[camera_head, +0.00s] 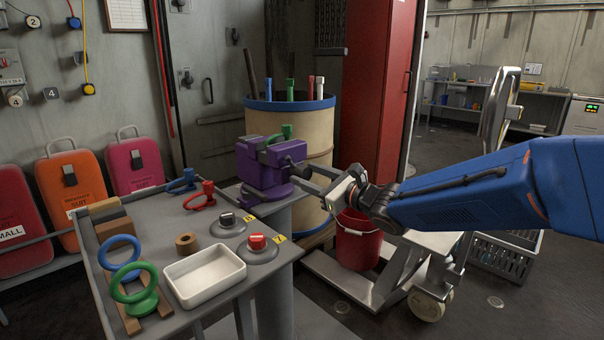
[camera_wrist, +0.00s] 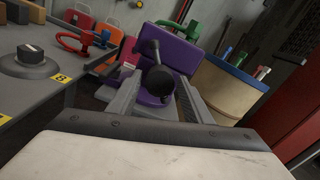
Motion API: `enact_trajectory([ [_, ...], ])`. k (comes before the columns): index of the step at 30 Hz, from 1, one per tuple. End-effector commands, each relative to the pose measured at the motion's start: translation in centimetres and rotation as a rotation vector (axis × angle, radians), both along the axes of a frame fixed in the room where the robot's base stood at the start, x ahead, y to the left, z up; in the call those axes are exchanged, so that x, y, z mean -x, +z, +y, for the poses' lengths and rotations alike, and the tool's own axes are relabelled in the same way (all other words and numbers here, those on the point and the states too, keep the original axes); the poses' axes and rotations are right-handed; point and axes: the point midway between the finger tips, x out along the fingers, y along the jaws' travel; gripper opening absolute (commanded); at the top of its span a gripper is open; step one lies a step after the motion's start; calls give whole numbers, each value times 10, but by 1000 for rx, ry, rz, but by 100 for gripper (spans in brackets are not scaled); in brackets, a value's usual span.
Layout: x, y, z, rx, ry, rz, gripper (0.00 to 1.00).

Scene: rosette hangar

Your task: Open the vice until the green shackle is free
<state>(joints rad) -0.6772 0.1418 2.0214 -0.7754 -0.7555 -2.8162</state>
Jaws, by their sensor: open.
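The purple vice (camera_head: 262,168) stands on a grey pedestal beside the table; it also shows in the wrist view (camera_wrist: 178,55). The green shackle (camera_head: 283,133) sits at the top of the vice; in the wrist view it shows as a green loop (camera_wrist: 186,26) behind the purple body. Its clamped part is hidden. My gripper (camera_head: 305,178) reaches in from the right and is open. In the wrist view its two grey fingers (camera_wrist: 157,82) lie on either side of the vice's dark screw end and handle (camera_wrist: 150,50). I cannot tell whether they touch it.
The grey table (camera_head: 215,295) holds a white tray (camera_head: 205,274), green and blue rings, red and blue shackles and two knobs. A barrel (camera_head: 318,133) with coloured-handled tools stands behind the vice. A red bucket (camera_head: 357,240) and a pallet jack (camera_head: 400,270) stand below my arm.

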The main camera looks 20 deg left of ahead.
Motion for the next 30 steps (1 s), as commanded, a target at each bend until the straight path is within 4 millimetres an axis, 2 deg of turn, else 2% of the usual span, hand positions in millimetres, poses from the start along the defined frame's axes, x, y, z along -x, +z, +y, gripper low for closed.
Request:
enact_trajectory([
  [12, 0, 0, 0, -160, 0, 387, 45],
  [22, 0, 0, 0, -221, 0, 534, 45],
  [30, 0, 0, 0, -315, 0, 761, 45],
])
